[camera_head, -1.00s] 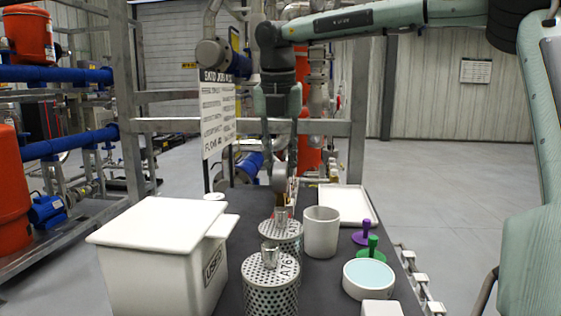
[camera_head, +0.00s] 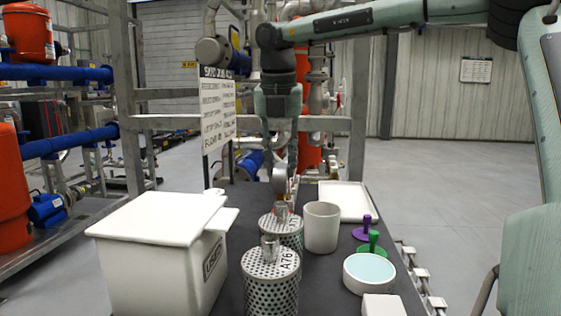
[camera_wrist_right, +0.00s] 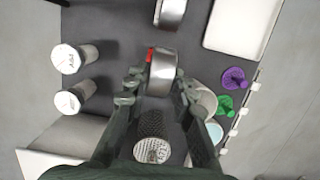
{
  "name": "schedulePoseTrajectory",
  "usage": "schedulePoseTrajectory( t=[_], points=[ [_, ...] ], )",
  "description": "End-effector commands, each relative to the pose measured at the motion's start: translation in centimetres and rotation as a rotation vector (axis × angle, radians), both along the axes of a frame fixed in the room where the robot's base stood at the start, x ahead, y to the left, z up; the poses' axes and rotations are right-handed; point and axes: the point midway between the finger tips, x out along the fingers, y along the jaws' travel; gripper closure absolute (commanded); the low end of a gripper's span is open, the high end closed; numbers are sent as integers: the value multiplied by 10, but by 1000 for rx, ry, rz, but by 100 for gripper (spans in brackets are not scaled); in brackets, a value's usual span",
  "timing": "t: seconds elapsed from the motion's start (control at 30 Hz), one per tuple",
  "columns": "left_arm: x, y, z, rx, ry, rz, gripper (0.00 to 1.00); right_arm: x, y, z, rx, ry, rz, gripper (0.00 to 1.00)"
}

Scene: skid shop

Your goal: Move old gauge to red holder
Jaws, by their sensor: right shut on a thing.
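My right gripper (camera_head: 279,164) points down over the far part of the dark table. It is shut on a round silver gauge (camera_wrist_right: 162,76), which sits between the two fingers in the right wrist view. In the head view the gauge (camera_head: 279,181) is a grey disc just beyond the perforated canisters. A small red piece (camera_wrist_right: 150,54) shows at the gauge's upper left edge in the wrist view; I cannot tell whether it belongs to the gauge or to a holder. A second round silver thing (camera_wrist_right: 170,12) lies farther off. My left gripper is not in view.
Nearby stand perforated canisters (camera_head: 271,288), a white cup (camera_head: 321,229), a shallow white tray (camera_head: 355,202), purple (camera_head: 366,226) and green (camera_head: 373,245) handled pieces, and a round dish (camera_head: 369,273). A white box marked "USED" (camera_head: 160,262) fills the table's near left.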

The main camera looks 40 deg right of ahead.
Motion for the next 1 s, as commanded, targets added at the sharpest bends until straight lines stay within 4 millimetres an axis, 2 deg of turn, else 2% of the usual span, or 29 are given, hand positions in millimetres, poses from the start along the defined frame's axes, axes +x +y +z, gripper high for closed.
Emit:
schedulePoseTrajectory(
  t=[0.57, 1.0],
  points=[
    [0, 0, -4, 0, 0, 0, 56, 0, 0, -5, -1, -1, 0, 92],
    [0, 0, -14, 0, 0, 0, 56, 0, 0, -18, -1, -1, 0, 92]
  ],
)
